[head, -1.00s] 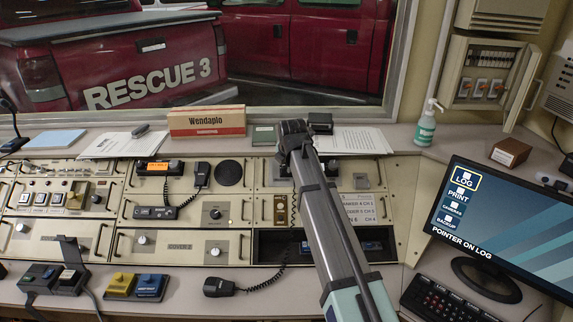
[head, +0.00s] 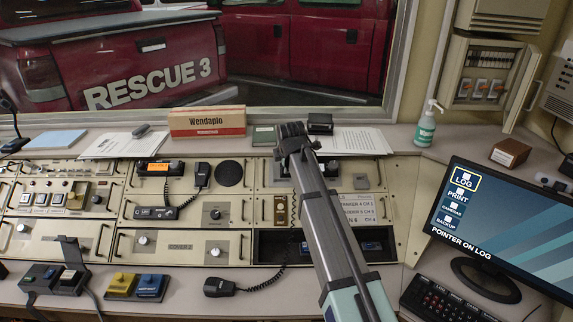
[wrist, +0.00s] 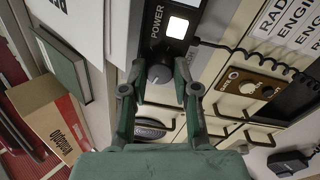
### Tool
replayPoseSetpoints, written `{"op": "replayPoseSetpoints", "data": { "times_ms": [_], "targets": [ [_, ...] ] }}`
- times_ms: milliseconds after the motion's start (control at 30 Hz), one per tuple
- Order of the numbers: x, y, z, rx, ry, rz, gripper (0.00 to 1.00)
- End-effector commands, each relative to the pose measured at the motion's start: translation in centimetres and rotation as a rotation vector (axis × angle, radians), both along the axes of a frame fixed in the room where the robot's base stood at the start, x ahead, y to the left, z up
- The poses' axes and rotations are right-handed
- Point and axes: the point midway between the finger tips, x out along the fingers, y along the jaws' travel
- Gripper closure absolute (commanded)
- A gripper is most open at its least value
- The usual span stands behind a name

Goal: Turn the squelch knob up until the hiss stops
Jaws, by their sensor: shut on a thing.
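In the wrist view, my gripper (wrist: 160,68) has its two green fingers closed on the sides of a dark round knob (wrist: 159,74). The knob is beside the printed word POWER and a lit white square lamp (wrist: 178,27). I cannot read a squelch label on it. In the head view, my gripper (head: 286,150) is at the back edge of the console's right section, and my arm hides the knob.
A green book (head: 264,135), a Wendaplo box (head: 207,121) and papers (head: 358,140) lie on the ledge close behind. A coiled cord (wrist: 225,47) runs near my right finger. A hand microphone (head: 220,287) lies in front. A monitor (head: 505,225) stands at right.

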Motion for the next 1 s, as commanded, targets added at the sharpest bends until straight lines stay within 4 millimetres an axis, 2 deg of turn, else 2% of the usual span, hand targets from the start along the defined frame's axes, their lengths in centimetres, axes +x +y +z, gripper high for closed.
{"op": "replayPoseSetpoints", "data": {
  "times_ms": [400, 1000],
  "targets": [
    [-0.06, 0.02, -0.11, 0.155, 0.018, -0.243, 1.00],
    [-0.06, 0.03, -0.15, 0.202, 0.024, -0.315, 1.00]
  ]
}}
